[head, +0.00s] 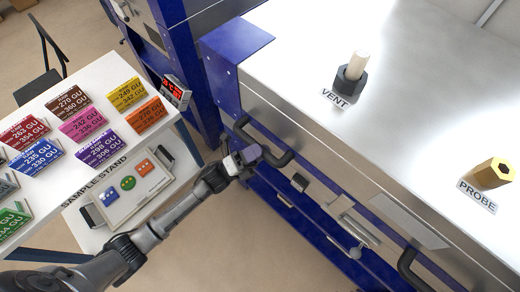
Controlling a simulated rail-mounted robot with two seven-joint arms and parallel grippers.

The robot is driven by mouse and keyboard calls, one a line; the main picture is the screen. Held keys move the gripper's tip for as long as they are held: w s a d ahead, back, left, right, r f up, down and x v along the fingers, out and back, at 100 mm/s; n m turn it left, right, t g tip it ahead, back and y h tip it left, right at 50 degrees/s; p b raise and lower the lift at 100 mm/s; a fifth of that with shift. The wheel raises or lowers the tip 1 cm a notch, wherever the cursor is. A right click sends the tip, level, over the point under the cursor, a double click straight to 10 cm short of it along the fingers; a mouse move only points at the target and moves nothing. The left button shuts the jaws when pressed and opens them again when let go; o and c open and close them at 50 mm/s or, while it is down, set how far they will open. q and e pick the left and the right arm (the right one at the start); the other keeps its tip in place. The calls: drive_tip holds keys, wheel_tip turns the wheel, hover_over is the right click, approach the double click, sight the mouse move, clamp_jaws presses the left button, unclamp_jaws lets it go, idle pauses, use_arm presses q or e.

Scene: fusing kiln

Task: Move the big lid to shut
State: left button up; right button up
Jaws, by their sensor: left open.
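The big lid (330,135) is the broad steel top of the blue-framed kiln, filling the right of the head view. I cannot tell from this angle whether a gap remains under it. A black bar handle (273,158) sticks out from its front face near the left corner, and a second black handle (407,268) shows lower right. My left gripper (249,155) is open at the left handle, with its fingers close to or around the bar; contact is unclear. My right gripper is not in view.
A black vent plug (350,82) and a brass probe fitting (491,174) stand on the steel top. A latch (345,222) sits on the front. At left, a white sample stand (101,72) holds several coloured cards, beside a red-digit display (175,93).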

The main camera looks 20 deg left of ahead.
use_arm(q)
drive_tip(key=v, duration=1.3)
drive_tip(key=shift+f, duration=0.2)
drive_tip(key=shift+s+a, duration=0.1)
